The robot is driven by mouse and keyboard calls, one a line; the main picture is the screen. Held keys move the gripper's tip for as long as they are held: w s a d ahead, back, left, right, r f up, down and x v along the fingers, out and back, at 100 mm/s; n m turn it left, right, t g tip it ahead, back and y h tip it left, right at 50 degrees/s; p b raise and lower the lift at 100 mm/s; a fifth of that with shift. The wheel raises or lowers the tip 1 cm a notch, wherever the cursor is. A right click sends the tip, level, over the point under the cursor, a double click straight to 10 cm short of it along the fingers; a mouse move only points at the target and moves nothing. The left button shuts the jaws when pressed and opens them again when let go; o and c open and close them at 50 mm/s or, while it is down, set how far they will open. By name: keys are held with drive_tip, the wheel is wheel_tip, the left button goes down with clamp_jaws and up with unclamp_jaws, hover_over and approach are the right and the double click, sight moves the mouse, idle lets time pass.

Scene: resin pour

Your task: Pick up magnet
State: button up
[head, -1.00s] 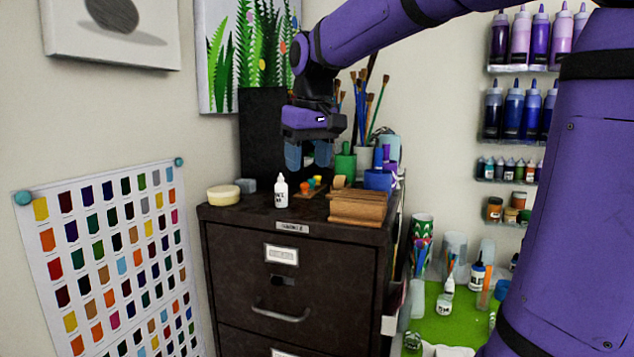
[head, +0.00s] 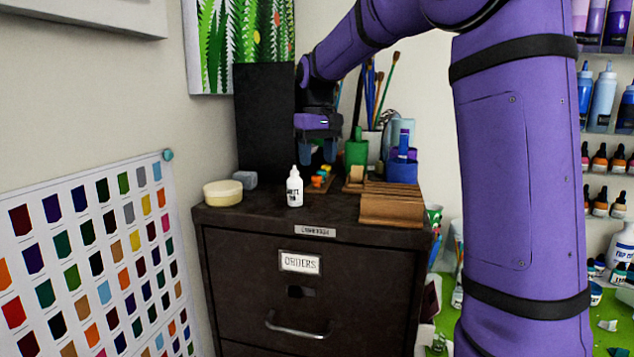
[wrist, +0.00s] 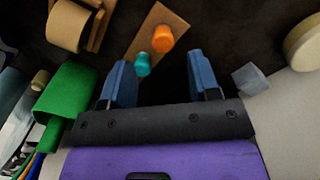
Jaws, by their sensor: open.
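Small coloured knobs, which look like magnets, stand on a wooden strip (wrist: 165,20) on top of the dark filing cabinet. In the wrist view one is orange (wrist: 163,38) and one is teal (wrist: 142,64). I cannot tell which is the magnet meant. In the head view orange knobs (head: 317,181) show just below my gripper (head: 318,160). My gripper (wrist: 159,62) is open and empty, pointing down above the cabinet top. The teal knob appears between the fingers, nearer the left one. Its height gap to the fingers is unclear.
A white bottle (head: 295,187), a round cream tub (head: 222,193) and a grey block (head: 245,180) stand left of the knobs. A wooden slatted block (head: 392,210), a green cylinder (head: 355,153) and a brush cup are right. A black panel (head: 264,118) stands behind.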

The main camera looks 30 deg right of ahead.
sight(317, 177)
drive_tip(key=shift+s+a+f, duration=0.1)
drive_tip(key=shift+f, duration=1.25)
drive_tip(key=shift+a+f, duration=0.1)
drive_tip(key=shift+f, duration=1.25)
drive_tip(key=c, duration=1)
